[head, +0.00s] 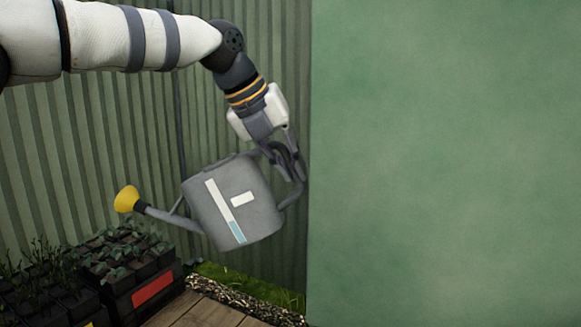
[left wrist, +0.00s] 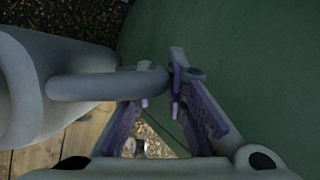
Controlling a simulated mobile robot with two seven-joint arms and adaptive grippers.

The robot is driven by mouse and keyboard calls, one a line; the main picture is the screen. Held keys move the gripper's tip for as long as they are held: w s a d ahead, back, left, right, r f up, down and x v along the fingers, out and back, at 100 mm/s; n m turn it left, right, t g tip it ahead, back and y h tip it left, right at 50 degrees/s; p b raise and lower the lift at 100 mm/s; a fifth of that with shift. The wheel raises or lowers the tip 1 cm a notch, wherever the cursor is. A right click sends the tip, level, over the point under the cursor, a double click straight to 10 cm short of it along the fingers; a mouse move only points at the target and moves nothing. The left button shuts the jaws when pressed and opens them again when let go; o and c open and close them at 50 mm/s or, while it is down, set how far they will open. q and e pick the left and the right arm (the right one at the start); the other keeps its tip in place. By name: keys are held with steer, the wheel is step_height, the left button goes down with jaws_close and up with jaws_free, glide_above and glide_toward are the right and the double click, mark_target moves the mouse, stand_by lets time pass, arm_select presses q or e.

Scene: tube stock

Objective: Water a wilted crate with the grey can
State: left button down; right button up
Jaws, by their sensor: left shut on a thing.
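The grey watering can (head: 234,200) hangs in the air from my left gripper (head: 287,160). It is tilted slightly, with its yellow rose (head: 127,199) pointing left. A white and blue level strip shows on its side. The gripper is shut on the can's handle, which also shows in the left wrist view (left wrist: 105,85) running between the fingers (left wrist: 160,95). Below the rose, at the lower left, stands a black crate with a red label (head: 152,291), full of dark, drooping-looking seedlings (head: 120,250). No water is seen coming from the rose. My right gripper is not in view.
Another dark crate of thin upright seedlings (head: 38,270) stands left of the red-labelled one. A large plain green surface (head: 445,160) fills the right side, close to the can. A corrugated wall (head: 100,140) is behind. Wooden boards (head: 205,312) and gravel (head: 245,300) lie below.

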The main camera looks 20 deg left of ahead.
mark_target(285, 148)
arm_select(q)
steer(key=shift+a+r+h, duration=0.15)
steer(key=shift+r+h, duration=0.15)
steer(key=shift+r, duration=0.6)
stand_by(1.3)
steer(key=shift+s+a+r, duration=0.15)
steer(key=shift+a+r, duration=0.05)
steer(key=shift+r, duration=0.6)
stand_by(1.4)
steer(key=shift+a+r+t+h, duration=0.3)
steer(key=shift+r+h, duration=0.1)
steer(key=shift+r, duration=0.3)
stand_by(1.5)
steer(key=shift+s+a+r, duration=0.15)
steer(key=shift+a+r, duration=0.05)
steer(key=shift+r, duration=0.4)
stand_by(0.8)
